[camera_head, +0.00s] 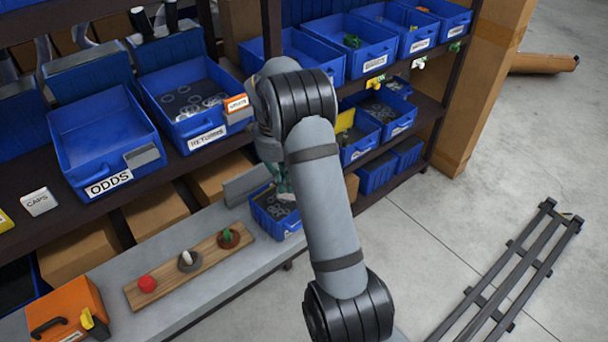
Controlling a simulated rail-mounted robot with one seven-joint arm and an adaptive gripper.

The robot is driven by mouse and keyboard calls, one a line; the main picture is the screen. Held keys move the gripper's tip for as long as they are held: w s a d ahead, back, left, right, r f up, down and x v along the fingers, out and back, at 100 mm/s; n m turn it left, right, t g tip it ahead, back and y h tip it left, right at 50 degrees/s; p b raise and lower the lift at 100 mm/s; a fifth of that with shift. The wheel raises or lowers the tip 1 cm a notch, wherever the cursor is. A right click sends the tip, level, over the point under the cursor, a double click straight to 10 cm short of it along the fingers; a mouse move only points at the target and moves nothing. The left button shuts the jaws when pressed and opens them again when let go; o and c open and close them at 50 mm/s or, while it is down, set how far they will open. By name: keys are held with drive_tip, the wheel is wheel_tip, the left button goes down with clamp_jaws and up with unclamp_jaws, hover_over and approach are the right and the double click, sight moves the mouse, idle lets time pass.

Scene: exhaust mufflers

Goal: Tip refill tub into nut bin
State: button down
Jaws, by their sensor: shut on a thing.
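My gripper (284,188) is partly hidden behind my own arm, at the back edge of a small blue tub (268,213). It looks shut on this tub, though the grip itself is hard to see. The tub holds grey ring- or nut-like pieces and has a white label too small to read. It appears about level, at the right end of the grey bench; I cannot tell whether it touches the bench. Blue bins with grey pieces (372,112) stand on the middle shelf to the right; their labels are unreadable, so I cannot tell which is the nut bin.
The ODDS bin (106,140) and RETURNS bin (190,100) stand on the left shelf. A wooden board (160,284) with several small items and an orange case (66,312) lie on the bench (205,225). A dark metal rack (505,275) lies on the floor at right.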

drive_tip(key=y+b, duration=0.1)
drive_tip(key=y, duration=0.1)
drive_tip(key=d+r+y+b, duration=0.1)
drive_tip(key=y+b, duration=0.1)
drive_tip(key=shift+w+r, duration=0.1)
drive_tip(key=shift+r, duration=0.1)
drive_tip(key=y+b, duration=0.1)
drive_tip(key=r+y+b, duration=0.1)
drive_tip(key=y, duration=0.1)
drive_tip(key=shift+a+r+y, duration=0.1)
drive_tip(key=shift+a+y, duration=0.05)
drive_tip(key=shift+y, duration=0.15)
drive_tip(key=r+y+b, duration=0.1)
drive_tip(key=y, duration=0.1)
drive_tip(key=y+b, duration=0.1)
drive_tip(key=b, duration=0.1)
drive_tip(key=shift+r+t+y, duration=0.3)
drive_tip(key=shift+r+y, duration=0.05)
drive_tip(key=shift+y, duration=0.05)
drive_tip(key=r+y+b, duration=0.1)
drive_tip(key=y+b, duration=0.1)
drive_tip(key=shift+a+r+y, duration=0.1)
drive_tip(key=shift+r+y, duration=0.3)
drive_tip(key=shift+a+r, duration=0.15)
drive_tip(key=shift+r, duration=0.35)
